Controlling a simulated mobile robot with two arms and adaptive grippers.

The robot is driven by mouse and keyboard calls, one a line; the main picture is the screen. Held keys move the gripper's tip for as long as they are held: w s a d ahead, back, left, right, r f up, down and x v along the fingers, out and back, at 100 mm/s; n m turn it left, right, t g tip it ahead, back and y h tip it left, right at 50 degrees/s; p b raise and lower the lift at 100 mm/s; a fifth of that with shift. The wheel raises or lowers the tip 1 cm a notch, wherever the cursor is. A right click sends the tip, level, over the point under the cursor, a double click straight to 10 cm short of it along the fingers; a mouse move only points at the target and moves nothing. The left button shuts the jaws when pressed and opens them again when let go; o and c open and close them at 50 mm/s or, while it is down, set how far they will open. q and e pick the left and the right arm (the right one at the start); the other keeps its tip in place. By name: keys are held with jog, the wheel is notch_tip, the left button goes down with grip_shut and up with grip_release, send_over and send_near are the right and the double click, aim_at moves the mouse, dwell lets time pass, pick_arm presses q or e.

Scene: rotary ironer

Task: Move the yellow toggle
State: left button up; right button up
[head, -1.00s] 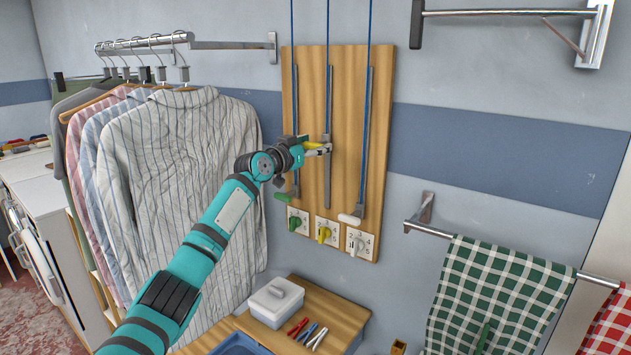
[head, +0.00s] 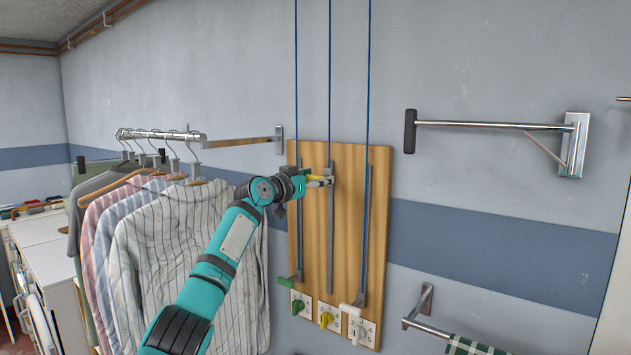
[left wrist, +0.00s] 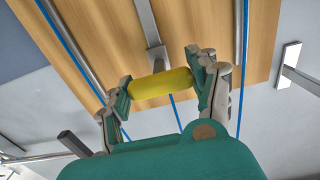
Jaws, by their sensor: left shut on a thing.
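The yellow toggle (head: 318,178) is a short yellow bar on the middle slot of the wooden board. My left gripper (head: 325,181) is shut on it near the top of that slot. In the left wrist view the yellow toggle (left wrist: 162,87) lies crosswise between the two fingers, its metal stem going into the slot. A green handle (head: 287,283) and a white handle (head: 350,310) sit at the low ends of the left and right slots. My right gripper is not in view.
Green, yellow (head: 326,319) and white dials sit along the board's (head: 348,230) lower edge. Blue cords run up from the slots. Shirts (head: 190,255) hang on a rail at left. Metal wall bars (head: 490,124) stick out at right.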

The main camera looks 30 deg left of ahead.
pick_arm(q)
jog(key=shift+s+r, duration=0.1)
jog(key=shift+r, duration=0.35)
jog(key=o, duration=1.3)
jog(key=shift+c, duration=0.2)
jog(key=o, duration=0.4)
jog(key=shift+f, duration=0.1)
jog(key=shift+o, duration=0.2)
jog(key=shift+f, duration=0.1)
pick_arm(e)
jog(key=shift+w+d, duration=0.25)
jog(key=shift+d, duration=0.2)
pick_arm(q)
jog(key=shift+f, duration=0.1)
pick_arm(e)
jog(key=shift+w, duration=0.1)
pick_arm(q)
jog(key=shift+s+a, duration=0.1)
jog(key=shift+s, duration=0.45)
jog(key=s, duration=1)
jog(key=shift+s+a, duration=0.4)
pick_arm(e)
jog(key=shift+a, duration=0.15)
